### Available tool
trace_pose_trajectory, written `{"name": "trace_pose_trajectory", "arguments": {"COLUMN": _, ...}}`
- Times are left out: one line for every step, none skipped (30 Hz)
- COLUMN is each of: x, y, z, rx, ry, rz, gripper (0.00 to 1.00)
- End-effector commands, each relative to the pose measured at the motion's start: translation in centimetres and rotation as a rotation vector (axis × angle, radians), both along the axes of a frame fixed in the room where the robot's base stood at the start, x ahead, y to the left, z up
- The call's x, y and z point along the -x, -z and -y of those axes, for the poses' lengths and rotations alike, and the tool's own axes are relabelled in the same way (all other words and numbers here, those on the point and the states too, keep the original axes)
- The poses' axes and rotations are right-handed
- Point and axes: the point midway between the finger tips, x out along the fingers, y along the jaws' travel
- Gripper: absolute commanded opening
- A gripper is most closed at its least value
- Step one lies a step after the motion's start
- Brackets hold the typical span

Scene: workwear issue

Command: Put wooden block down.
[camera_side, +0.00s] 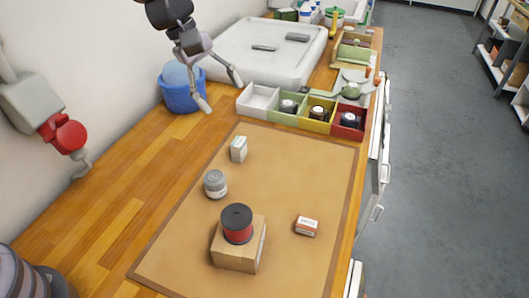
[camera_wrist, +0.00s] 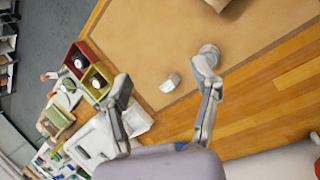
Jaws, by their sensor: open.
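The wooden block (camera_side: 238,250) sits on the tan mat (camera_side: 285,165) near its front, with a red spool with a dark top (camera_side: 238,224) standing on it. In the wrist view only a corner of the block (camera_wrist: 254,3) shows at the top edge. My gripper (camera_side: 222,92) is open and empty, in the air near the blue bucket and the compartment bins, well away from the block. Its two spread fingers also show in the wrist view (camera_wrist: 160,92).
A grey can (camera_side: 215,184), a small white box (camera_side: 238,149) and a red-and-white box (camera_side: 307,226) stand on the mat. Coloured bins (camera_side: 318,113), a blue bucket (camera_side: 181,98) and a white tray (camera_side: 231,50) are behind. The mat's right side is mostly clear.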

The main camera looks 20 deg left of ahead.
Motion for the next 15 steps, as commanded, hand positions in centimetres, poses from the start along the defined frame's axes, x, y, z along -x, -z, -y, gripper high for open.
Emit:
{"name": "trace_pose_trajectory", "arguments": {"x": 1.1, "y": -3.0, "z": -3.0, "rx": -0.022, "ry": 0.063, "rz": 0.066, "gripper": 0.62}}
{"name": "trace_pose_trajectory", "arguments": {"x": 1.9, "y": -4.4, "z": -4.6, "rx": -0.043, "ry": 0.111, "rz": 0.104, "gripper": 0.62}}
{"name": "trace_pose_trajectory", "arguments": {"x": 3.2, "y": -6.1, "z": -6.7, "rx": -0.073, "ry": 0.174, "rz": 0.152, "gripper": 0.62}}
{"name": "trace_pose_trajectory", "arguments": {"x": 4.2, "y": -7.3, "z": -8.3, "rx": -0.097, "ry": 0.219, "rz": 0.186, "gripper": 0.62}}
{"name": "trace_pose_trajectory", "arguments": {"x": 5.3, "y": -8.3, "z": -9.9, "rx": -0.124, "ry": 0.264, "rz": 0.22, "gripper": 0.62}}
{"name": "trace_pose_trajectory", "arguments": {"x": 6.9, "y": -9.5, "z": -11.8, "rx": -0.162, "ry": 0.326, "rz": 0.263, "gripper": 0.62}}
{"name": "trace_pose_trajectory", "arguments": {"x": 8.2, "y": -10.3, "z": -13.3, "rx": -0.193, "ry": 0.371, "rz": 0.294, "gripper": 0.62}}
{"name": "trace_pose_trajectory", "arguments": {"x": 9.6, "y": -10.9, "z": -14.6, "rx": -0.224, "ry": 0.415, "rz": 0.322, "gripper": 0.62}}
{"name": "trace_pose_trajectory", "arguments": {"x": 11.5, "y": -11.6, "z": -16.4, "rx": -0.27, "ry": 0.474, "rz": 0.357, "gripper": 0.62}}
{"name": "trace_pose_trajectory", "arguments": {"x": 12.9, "y": -12.0, "z": -17.6, "rx": -0.306, "ry": 0.518, "rz": 0.382, "gripper": 0.62}}
{"name": "trace_pose_trajectory", "arguments": {"x": 14.3, "y": -12.3, "z": -18.8, "rx": -0.342, "ry": 0.562, "rz": 0.403, "gripper": 0.62}}
{"name": "trace_pose_trajectory", "arguments": {"x": 16.2, "y": -12.4, "z": -20.2, "rx": -0.388, "ry": 0.615, "rz": 0.428, "gripper": 0.62}}
{"name": "trace_pose_trajectory", "arguments": {"x": 17.5, "y": -12.5, "z": -21.1, "rx": -0.424, "ry": 0.654, "rz": 0.443, "gripper": 0.62}}
{"name": "trace_pose_trajectory", "arguments": {"x": 18.8, "y": -12.4, "z": -21.9, "rx": -0.458, "ry": 0.691, "rz": 0.455, "gripper": 0.62}}
{"name": "trace_pose_trajectory", "arguments": {"x": 20.3, "y": -12.3, "z": -22.8, "rx": -0.5, "ry": 0.736, "rz": 0.469, "gripper": 0.62}}
